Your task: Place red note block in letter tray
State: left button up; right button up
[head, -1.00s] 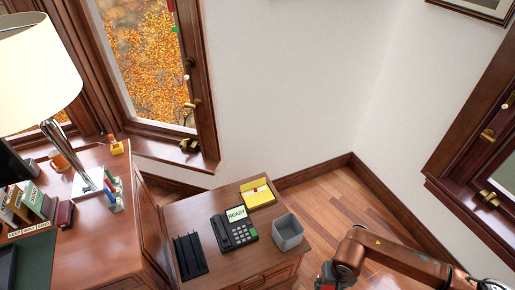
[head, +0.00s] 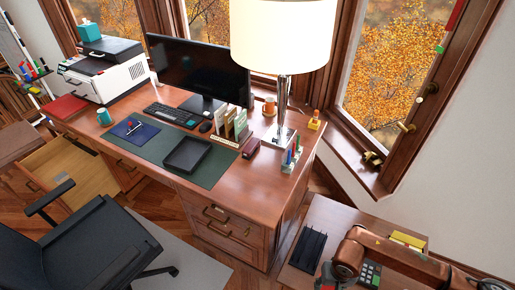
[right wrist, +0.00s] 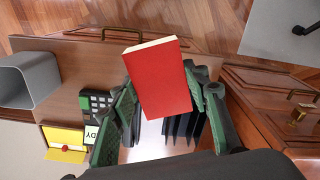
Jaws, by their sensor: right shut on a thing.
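The red note block (right wrist: 160,80), with pale page edges, is held between the green-padded fingers of my right gripper (right wrist: 158,108) in the right wrist view. The gripper is shut on it above the side table. In the head view my right gripper (head: 328,276) shows only in part at the bottom edge, and the block is not clearly visible. A black letter tray (head: 187,155) lies on the desk's green mat and looks empty. It is well left of and beyond my right gripper. My left gripper is not in view.
The desk (head: 250,188) also bears a row of books (head: 234,126), a pen holder (head: 291,158), a tall lamp (head: 281,100) and a monitor (head: 196,72). On the side table (head: 345,220) are a black slotted rack (head: 308,248), a phone (head: 370,273) and a yellow note holder (head: 407,240).

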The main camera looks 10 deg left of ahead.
aim_at(183, 163)
jog(key=u, duration=1.5)
jog(key=i, duration=1)
